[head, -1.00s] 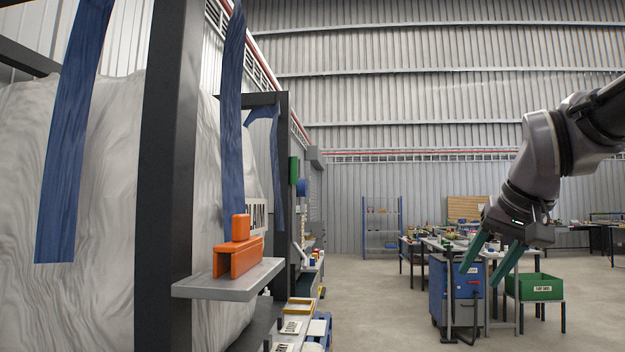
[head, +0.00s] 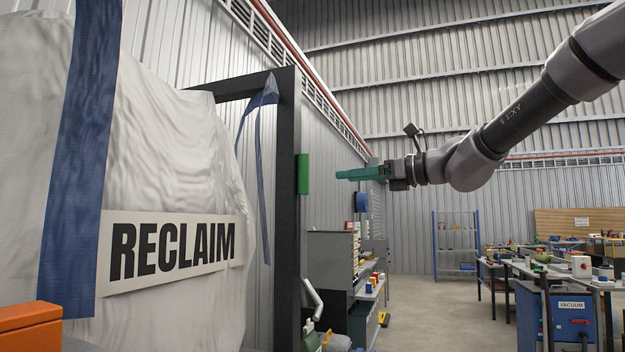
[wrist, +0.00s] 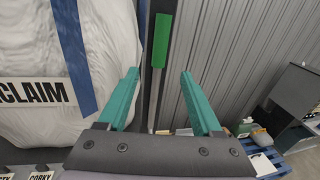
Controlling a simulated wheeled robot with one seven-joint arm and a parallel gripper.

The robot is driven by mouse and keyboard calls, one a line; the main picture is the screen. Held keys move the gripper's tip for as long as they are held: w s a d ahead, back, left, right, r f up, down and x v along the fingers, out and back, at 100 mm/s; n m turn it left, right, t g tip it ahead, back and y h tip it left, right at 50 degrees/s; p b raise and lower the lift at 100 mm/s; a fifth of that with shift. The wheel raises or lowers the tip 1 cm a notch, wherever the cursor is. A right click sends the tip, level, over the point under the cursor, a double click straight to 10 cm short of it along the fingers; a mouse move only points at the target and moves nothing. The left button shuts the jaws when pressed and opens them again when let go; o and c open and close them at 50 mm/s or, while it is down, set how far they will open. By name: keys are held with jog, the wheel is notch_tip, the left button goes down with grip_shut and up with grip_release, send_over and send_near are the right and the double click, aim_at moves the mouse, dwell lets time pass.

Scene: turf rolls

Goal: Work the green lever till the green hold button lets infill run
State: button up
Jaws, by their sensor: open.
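A green upright block (head: 303,174) sits on the side of a dark post, and it also shows between and beyond my fingers in the wrist view (wrist: 162,40). I cannot tell whether it is the lever's grip or the hold button. My gripper (head: 341,175) has teal fingers and points left towards the block, just right of it in the head view. In the wrist view my gripper (wrist: 158,75) is open and empty, its fingers apart and not touching the block. I cannot make out a separate green button.
A white bulk bag with a RECLAIM sign (head: 172,252) and blue straps stands left of the dark post (head: 287,220). A pale bent handle (head: 314,298) is low beside the post. Cabinets and a blue vacuum cart (head: 556,312) stand farther right, with open floor between.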

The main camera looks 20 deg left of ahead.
aim_at(308, 178)
jog(key=x, duration=1.1)
jog(key=shift+a+r, duration=0.2)
grip_shut()
dwell(1.0)
